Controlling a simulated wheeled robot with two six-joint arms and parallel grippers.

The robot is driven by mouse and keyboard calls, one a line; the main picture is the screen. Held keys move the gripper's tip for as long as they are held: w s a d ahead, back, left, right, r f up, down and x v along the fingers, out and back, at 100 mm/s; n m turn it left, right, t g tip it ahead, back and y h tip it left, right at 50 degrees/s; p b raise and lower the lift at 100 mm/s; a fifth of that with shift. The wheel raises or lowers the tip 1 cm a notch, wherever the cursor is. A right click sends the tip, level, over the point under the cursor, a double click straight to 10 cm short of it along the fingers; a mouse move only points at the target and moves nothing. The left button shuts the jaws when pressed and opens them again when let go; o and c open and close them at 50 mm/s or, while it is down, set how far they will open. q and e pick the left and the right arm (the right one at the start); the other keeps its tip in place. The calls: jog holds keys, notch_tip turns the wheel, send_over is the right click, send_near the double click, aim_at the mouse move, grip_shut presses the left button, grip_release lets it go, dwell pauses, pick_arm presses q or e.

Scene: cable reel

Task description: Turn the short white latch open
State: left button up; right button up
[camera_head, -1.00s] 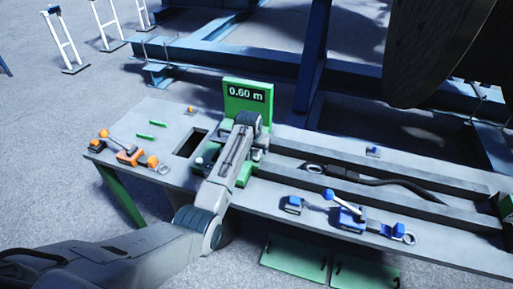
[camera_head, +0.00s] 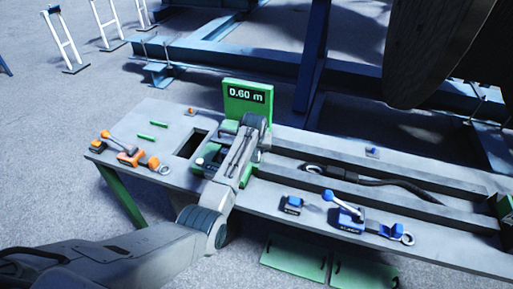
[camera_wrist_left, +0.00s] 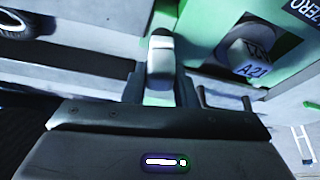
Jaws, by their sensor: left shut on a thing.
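The short white latch (camera_wrist_left: 161,48) stands up in the left wrist view, against the green unit. My left gripper (camera_wrist_left: 160,88) is shut on it, with a finger at each side of its lower part. In the head view my left arm reaches over the bench, and my left gripper (camera_head: 252,128) is at the green unit with the 0.60 m display (camera_head: 247,97). The arm hides the latch and the fingertips there. My right gripper is in neither view.
A white knob block marked A21 (camera_wrist_left: 248,62) sits to the right of the latch. An orange-handled clamp (camera_head: 129,153) lies on the bench's left end. A blue-handled clamp (camera_head: 347,216) lies at the right, near a black cable (camera_head: 385,182). A rectangular opening (camera_head: 190,143) is left of the arm.

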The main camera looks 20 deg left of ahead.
pick_arm(q)
jog(key=shift+r+n+y, duration=0.1)
jog(key=shift+n+y, duration=0.3)
jog(key=shift+n, duration=0.5)
jog(key=shift+n+g+y, duration=0.3)
jog(key=shift+n+g, duration=0.1)
jog(key=shift+n, duration=0.5)
jog(key=n, duration=0.1)
jog(key=n+y+b, duration=0.1)
jog(key=n, duration=0.1)
jog(key=shift+f+n+g, duration=0.2)
jog(key=shift+n+g, duration=0.1)
jog(key=n+b, duration=0.2)
jog(key=n+g+y+b, duration=0.1)
jog(key=n, duration=0.1)
jog(key=shift+n+g+b, duration=0.3)
jog(key=shift+b, duration=0.05)
jog(key=shift+r+n+g+b, duration=0.1)
jog(key=shift+n+g+b, duration=0.6)
jog(key=shift+n+b, duration=0.95)
jog(key=shift+n, duration=0.25)
jog(key=o, duration=1)
